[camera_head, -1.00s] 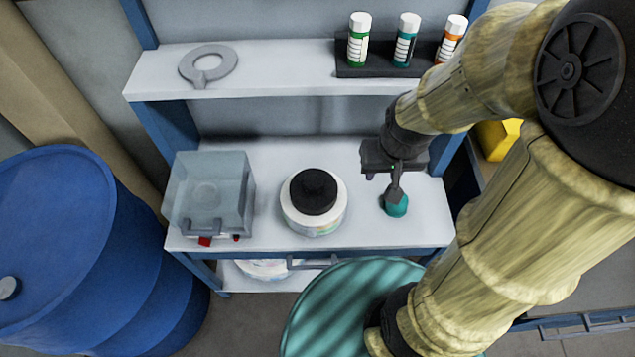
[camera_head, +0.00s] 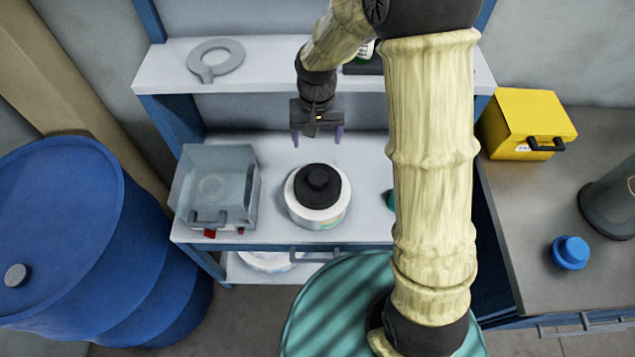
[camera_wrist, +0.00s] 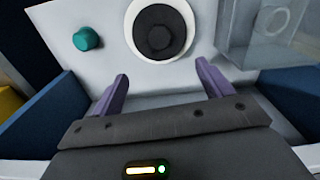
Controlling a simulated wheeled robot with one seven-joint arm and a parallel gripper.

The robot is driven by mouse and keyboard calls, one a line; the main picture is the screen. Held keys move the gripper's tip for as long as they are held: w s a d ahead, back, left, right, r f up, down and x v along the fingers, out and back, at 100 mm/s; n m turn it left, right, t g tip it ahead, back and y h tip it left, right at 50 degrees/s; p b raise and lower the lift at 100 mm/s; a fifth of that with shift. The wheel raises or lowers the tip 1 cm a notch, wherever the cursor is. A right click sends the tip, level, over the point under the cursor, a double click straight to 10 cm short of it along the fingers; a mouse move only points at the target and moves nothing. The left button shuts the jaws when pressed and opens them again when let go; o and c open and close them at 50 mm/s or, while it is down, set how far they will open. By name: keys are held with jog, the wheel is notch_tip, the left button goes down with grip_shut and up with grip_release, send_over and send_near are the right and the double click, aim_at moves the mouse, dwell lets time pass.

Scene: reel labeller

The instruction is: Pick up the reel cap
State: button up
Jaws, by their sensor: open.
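The reel cap appears to be the black knobbed disc (camera_head: 317,186) on top of the white reel (camera_head: 318,217), which stands on the bench. The wrist view shows the cap (camera_wrist: 155,30) on the reel (camera_wrist: 130,32) at the top centre. My gripper (camera_head: 317,138) is open and empty, behind the reel in the head view and apart from it. In the wrist view its purple fingers (camera_wrist: 160,75) are spread, with bare bench between them and the reel.
A clear box (camera_head: 215,185) stands left of the reel. A small teal knob (camera_wrist: 88,38) is on its other side, partly behind my arm in the head view. A shelf (camera_head: 270,75) with a grey ring (camera_head: 216,58) is above. A blue cap (camera_head: 571,252) stands on the right counter.

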jog(key=p, duration=0.2)
send_over(318, 177)
notch_tip(318, 177, down, 12)
jog(key=shift+s+f, duration=0.1)
dwell(0.5)
jog(key=shift+f, duration=0.1)
jog(key=shift+f+p, duration=1)
jog(key=shift+f, duration=1.5)
jog(key=c, duration=1.2)
jog(key=shift+o, duration=0.2)
jog(key=shift+r, duration=0.15)
notch_tip(318, 177, up, 10)
jog(key=b, duration=0.2)
